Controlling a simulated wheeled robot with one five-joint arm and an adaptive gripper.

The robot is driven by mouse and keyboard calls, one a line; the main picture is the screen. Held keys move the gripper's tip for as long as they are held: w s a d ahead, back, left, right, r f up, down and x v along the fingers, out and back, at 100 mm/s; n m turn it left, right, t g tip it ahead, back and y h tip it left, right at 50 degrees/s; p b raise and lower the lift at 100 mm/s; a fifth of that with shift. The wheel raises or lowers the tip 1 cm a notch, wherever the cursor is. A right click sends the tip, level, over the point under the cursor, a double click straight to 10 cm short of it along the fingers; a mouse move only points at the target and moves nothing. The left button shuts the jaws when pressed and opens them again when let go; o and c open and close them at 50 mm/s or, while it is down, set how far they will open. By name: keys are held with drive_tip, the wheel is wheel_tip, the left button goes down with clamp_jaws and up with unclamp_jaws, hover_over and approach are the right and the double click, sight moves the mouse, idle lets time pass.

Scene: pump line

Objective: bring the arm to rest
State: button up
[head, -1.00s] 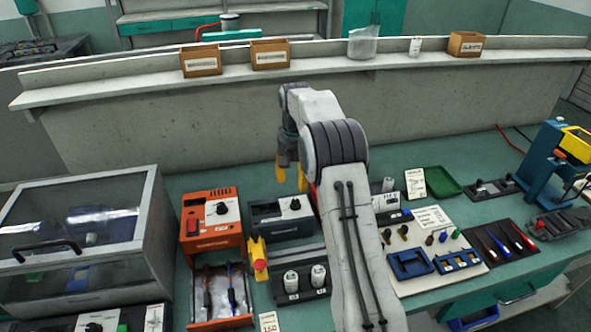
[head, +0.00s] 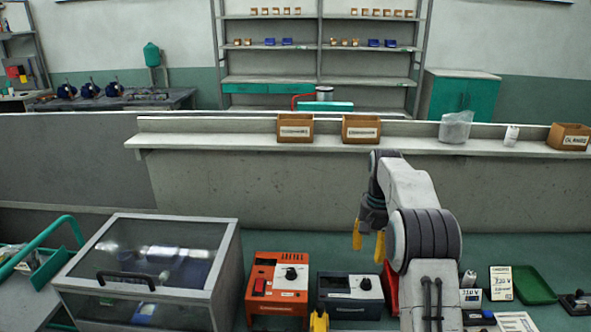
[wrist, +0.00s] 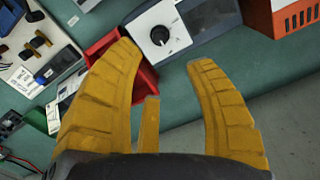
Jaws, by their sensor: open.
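My gripper (head: 369,241) hangs from my raised, folded arm above the back of the green bench, at the right of the head view. Its yellow fingers point down and stand apart with nothing between them. In the wrist view my gripper (wrist: 168,85) is also open and empty. Beyond its fingertips there lie a grey box with a dial (wrist: 160,33) and a red bin (wrist: 146,82), both apart from the fingers as far as I can tell.
An orange device (head: 277,287) and the grey dial box (head: 350,293) stand left of my arm. A clear-lidded cabinet (head: 150,270) is farther left. A ledge (head: 400,142) with cardboard boxes (head: 295,128) runs behind. A green tray (head: 534,285) lies at right.

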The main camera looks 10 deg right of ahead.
drive_tip(key=shift+n, duration=0.9)
drive_tip(key=f, duration=0.4)
drive_tip(key=s+f, duration=0.1)
drive_tip(key=f, duration=0.1)
drive_tip(key=shift+a, duration=0.1)
drive_tip(key=shift+s+a+f+g, duration=0.25)
drive_tip(key=shift+s+f+g, duration=0.05)
drive_tip(key=shift+s+f, duration=0.75)
drive_tip(key=s+a+r+n, duration=0.1)
drive_tip(key=s+a+r, duration=0.2)
drive_tip(key=s, duration=0.6)
drive_tip(key=s+a+r+n, duration=0.1)
drive_tip(key=s+a+r, duration=0.15)
drive_tip(key=s, duration=0.75)
drive_tip(key=s+a+r, duration=0.2)
drive_tip(key=s+a, duration=0.1)
drive_tip(key=s, duration=0.6)
drive_tip(key=s+a+r+n+t, duration=0.1)
drive_tip(key=s+a+r+t, duration=0.1)
drive_tip(key=r, duration=0.4)
drive_tip(key=shift+s+a+r+n+t, duration=0.3)
drive_tip(key=shift+s+t, duration=0.25)
drive_tip(key=shift+t, duration=0.65)
